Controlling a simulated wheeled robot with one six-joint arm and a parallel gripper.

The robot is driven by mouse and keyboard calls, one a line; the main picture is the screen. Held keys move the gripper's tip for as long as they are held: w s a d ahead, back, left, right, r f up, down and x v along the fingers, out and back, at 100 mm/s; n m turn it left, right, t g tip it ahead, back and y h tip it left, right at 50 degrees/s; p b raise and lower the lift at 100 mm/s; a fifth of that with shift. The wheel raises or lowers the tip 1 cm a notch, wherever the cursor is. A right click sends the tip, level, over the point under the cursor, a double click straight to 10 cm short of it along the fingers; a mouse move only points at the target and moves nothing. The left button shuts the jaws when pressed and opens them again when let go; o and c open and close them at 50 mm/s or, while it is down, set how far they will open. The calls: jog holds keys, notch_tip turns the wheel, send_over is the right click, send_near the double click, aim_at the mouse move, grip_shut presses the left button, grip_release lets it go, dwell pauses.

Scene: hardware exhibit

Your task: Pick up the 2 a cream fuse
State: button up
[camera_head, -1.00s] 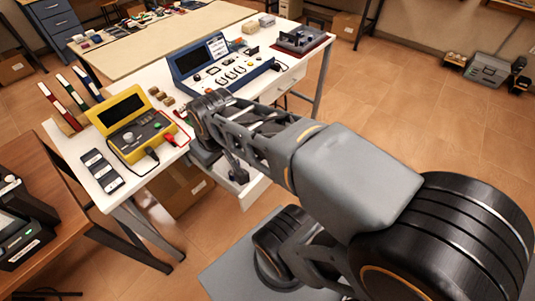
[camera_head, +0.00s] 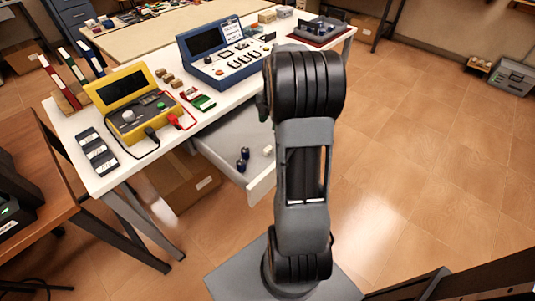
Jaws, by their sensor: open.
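A small cream piece (camera_head: 267,150), which may be the cream fuse, lies in the open white drawer (camera_head: 262,188) under the white table. Its markings are too small to read. Two dark blue cylindrical pieces (camera_head: 242,160) lie to its left in the same drawer. My arm stands upright just right of the drawer. Its jaws cannot be made out; they are hidden behind the arm or out of the picture.
The white table (camera_head: 150,170) carries a yellow meter (camera_head: 118,105) with leads, a blue instrument panel (camera_head: 210,70), brown blocks and a red-and-green piece (camera_head: 197,98). A cardboard box (camera_head: 180,180) sits below. Floor to the right is open.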

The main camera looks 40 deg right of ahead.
aim_at(268, 148)
jog(key=f, duration=0.4)
jog(key=a+f+b, duration=0.1)
jog(key=f, duration=0.8)
jog(key=shift+s+a+b, duration=0.15)
jog(key=shift+s+b, duration=0.05)
jog(key=shift+b, duration=0.2)
grip_shut()
